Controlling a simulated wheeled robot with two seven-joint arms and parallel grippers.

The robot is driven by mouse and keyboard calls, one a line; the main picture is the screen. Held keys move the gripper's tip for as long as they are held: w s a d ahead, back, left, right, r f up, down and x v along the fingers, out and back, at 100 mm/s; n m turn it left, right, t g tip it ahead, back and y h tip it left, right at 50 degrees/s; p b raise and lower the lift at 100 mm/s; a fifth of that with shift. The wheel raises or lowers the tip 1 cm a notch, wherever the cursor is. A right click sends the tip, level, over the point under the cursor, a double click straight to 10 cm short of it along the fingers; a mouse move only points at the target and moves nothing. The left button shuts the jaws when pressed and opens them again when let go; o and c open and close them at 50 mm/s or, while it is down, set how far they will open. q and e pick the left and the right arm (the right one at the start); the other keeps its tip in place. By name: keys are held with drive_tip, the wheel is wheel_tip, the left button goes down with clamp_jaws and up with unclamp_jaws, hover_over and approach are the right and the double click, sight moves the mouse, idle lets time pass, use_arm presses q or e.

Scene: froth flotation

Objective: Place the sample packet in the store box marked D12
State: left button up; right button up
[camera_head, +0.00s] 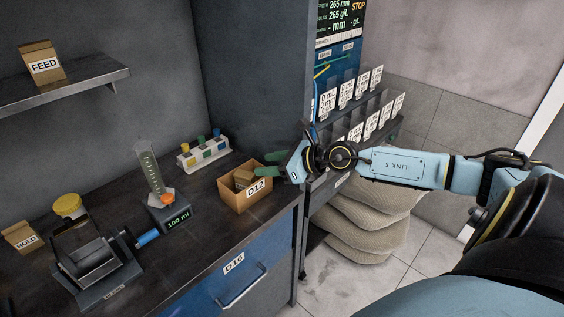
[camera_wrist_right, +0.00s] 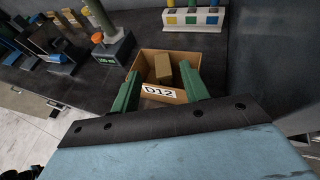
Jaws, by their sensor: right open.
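The store box marked D12 (camera_head: 233,199) is an open brown box near the right end of the dark counter. Brown packets (camera_head: 243,178) lie inside it; in the right wrist view I see two brown shapes (camera_wrist_right: 163,68) in the box (camera_wrist_right: 146,61). I cannot tell which is the sample packet. The right wrist view shows the fingers (camera_wrist_right: 160,84) on either side of the D12 label. My left gripper is not in view.
A rack of coloured vials (camera_head: 204,151) stands behind the box. A graduated cylinder (camera_head: 149,168) on a 100 ml base stands to its left. A FEED packet (camera_head: 43,62) is on the shelf, and a HOLD box (camera_head: 22,237) is at far left. Sacks (camera_head: 365,225) lie right of the counter.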

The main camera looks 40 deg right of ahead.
drive_tip(key=shift+b+v, duration=0.35)
drive_tip(key=shift+v, duration=1.45)
